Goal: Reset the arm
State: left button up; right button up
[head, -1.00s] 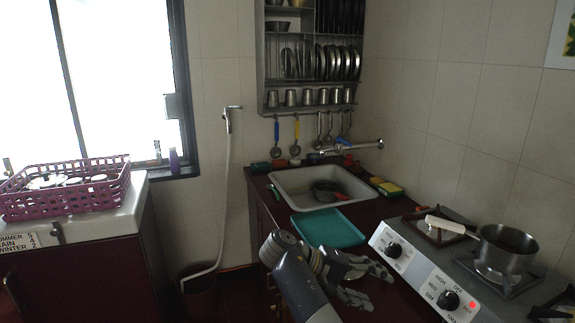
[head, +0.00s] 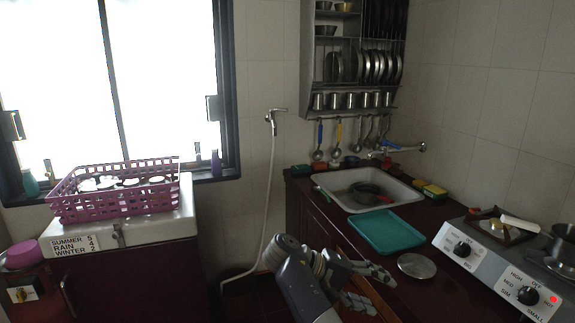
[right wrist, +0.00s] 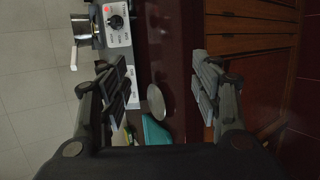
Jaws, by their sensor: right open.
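My right gripper (head: 368,284) is in front of the counter's front edge, low in the head view. In the right wrist view its two fingers (right wrist: 163,85) are spread wide apart with nothing between them that they touch. Beyond the fingers, that view shows the dark red counter, a round metal plate (right wrist: 156,101) and part of the teal tray (right wrist: 156,131). In the head view the plate (head: 416,265) lies flat on the counter, apart from the gripper. My left gripper is not in view.
The teal tray (head: 385,231) lies before the sink (head: 344,192), which holds a pan. The stove (head: 490,255) with a pot (head: 563,243) is at right. A purple basket (head: 117,196) stands on the left cabinet. A hose (head: 265,205) hangs on the wall between. A dish rack (head: 354,60) is above.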

jog(key=s+d+f+n+y, duration=0.15)
jog(key=s+f, duration=0.35)
jog(key=f, duration=1)
jog(key=s+f+n+y, duration=0.25)
jog(key=s+f, duration=0.25)
jog(key=f, duration=0.9)
jog(key=s+f+n+y, duration=0.1)
jog(key=s+f+y, duration=0.3)
jog(key=f, duration=1.1)
jog(key=s+f+m+y, duration=0.1)
jog(key=s+f, duration=0.6)
jog(key=s, duration=0.4)
jog(key=s+f+m+y, duration=0.1)
jog(key=s+f, duration=0.6)
jog(key=s, duration=0.3)
jog(key=s+d+f+m+y, duration=0.1)
jog(key=s+f, duration=0.1)
jog(key=s, duration=0.7)
jog(key=s+d+f+m+y, duration=0.1)
jog(key=s+d+f, duration=0.1)
jog(key=s, duration=0.7)
jog(key=shift+s+m, duration=0.3)
jog(key=shift+s, duration=0.05)
jog(key=shift+d, duration=0.1)
jog(key=shift+c, duration=0.5)
